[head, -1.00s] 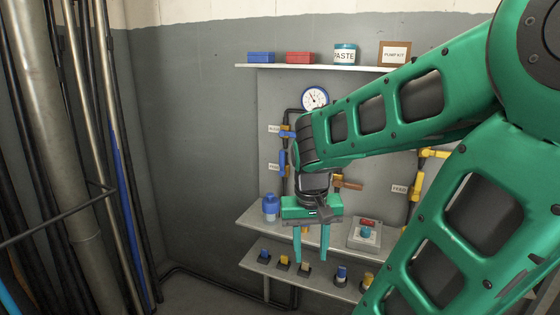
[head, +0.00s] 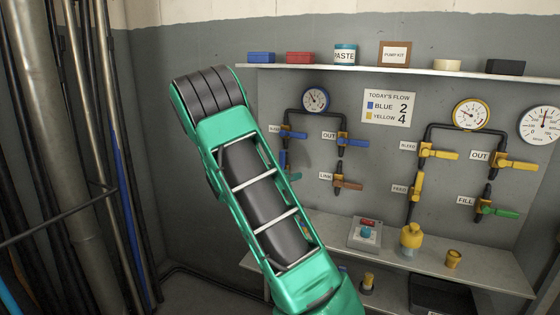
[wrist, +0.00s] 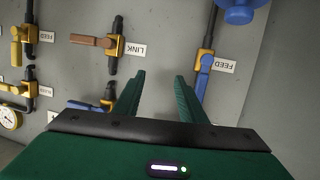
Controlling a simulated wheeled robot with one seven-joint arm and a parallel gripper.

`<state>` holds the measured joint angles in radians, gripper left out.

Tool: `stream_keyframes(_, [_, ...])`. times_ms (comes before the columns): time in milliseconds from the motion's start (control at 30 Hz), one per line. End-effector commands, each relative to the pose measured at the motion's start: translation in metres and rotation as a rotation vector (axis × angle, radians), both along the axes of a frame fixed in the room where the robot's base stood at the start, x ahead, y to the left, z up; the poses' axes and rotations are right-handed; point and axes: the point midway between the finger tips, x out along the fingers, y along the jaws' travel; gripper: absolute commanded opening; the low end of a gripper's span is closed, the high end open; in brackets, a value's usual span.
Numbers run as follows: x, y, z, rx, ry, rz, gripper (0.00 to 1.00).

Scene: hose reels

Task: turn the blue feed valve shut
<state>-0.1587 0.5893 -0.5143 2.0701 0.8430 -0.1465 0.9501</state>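The blue feed valve's handle (wrist: 202,82) shows in the wrist view beside an upside-down FEED label (wrist: 219,66). The handle lies roughly along its dark pipe. My gripper (wrist: 159,74) is open and empty, facing the wall panel; its right finger is just left of the blue handle, and I cannot tell whether they touch. In the head view my arm covers most of the gripper and this valve; only a small blue part (head: 283,160) shows at the arm's right edge.
The link valve (wrist: 108,42) with its brown handle is left of my fingers in the wrist view. The blue OUT valve (head: 350,142) and yellow valves (head: 440,154) are farther right in the head view.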

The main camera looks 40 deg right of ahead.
Motion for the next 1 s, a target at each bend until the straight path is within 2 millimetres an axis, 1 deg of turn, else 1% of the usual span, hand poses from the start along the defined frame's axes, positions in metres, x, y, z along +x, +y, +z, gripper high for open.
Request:
stream_keyframes(33, [0.017, 0.002, 0.0, -0.053, -0.015, 0.027, 0.38])
stream_keyframes(100, [0.038, 0.004, 0.004, -0.117, -0.046, 0.065, 0.38])
stream_keyframes(200, [0.061, 0.01, 0.009, -0.186, -0.082, 0.113, 0.38])
stream_keyframes(333, [0.078, 0.016, 0.012, -0.237, -0.107, 0.155, 0.38])
stream_keyframes(467, [0.085, 0.014, 0.013, -0.251, -0.117, 0.167, 0.38])
stream_keyframes(567, [0.089, 0.005, 0.014, -0.253, -0.118, 0.166, 0.38])
stream_keyframes(900, [0.11, -0.05, 0.013, -0.251, -0.117, 0.165, 0.38])
stream_keyframes(1000, [0.116, -0.063, 0.014, -0.251, -0.116, 0.165, 0.38])
